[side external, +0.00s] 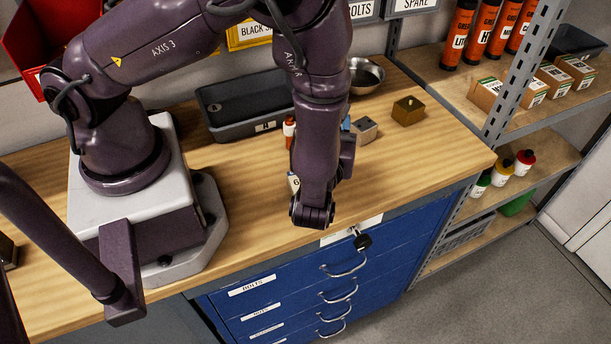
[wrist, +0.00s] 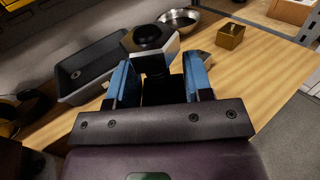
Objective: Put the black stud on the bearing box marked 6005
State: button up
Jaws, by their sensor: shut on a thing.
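In the wrist view my gripper (wrist: 157,75) has its blue-padded fingers shut on the black stud (wrist: 155,90). The stud has a large hexagonal head (wrist: 149,40), dark on top with a shiny side, that stands out beyond the fingertips. In the side view the fingers and stud are mostly hidden behind my arm. A small box (side external: 294,183) with a pale label starting with "6" stands on the bench, mostly covered by my wrist; the rest of its number is hidden. I do not make out this box in the wrist view.
A dark grey tray (side external: 245,107) lies at the back. A metal bowl (side external: 366,76), a grey block (side external: 363,131) and a brass block (side external: 408,110) are to the right. An orange-and-white tube (side external: 289,130) stands beside my arm. The right front bench top is clear.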

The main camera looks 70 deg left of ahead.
jog(key=shift+s+a+f+n+g+y, duration=0.25)
jog(key=shift+s+f+g, duration=0.35)
jog(key=shift+f, duration=0.6)
jog(key=shift+s+a+f+n+g+y, duration=0.1)
jog(key=shift+s+f+n+g+y, duration=0.3)
jog(key=shift+s+f, duration=0.55)
jog(key=shift+s+a+f+n+g+y, duration=0.15)
jog(key=shift+s+f+n+g, duration=0.3)
jog(key=shift+f, duration=1)
jog(key=shift+f, duration=0.15)
jog(key=o, duration=1.2)
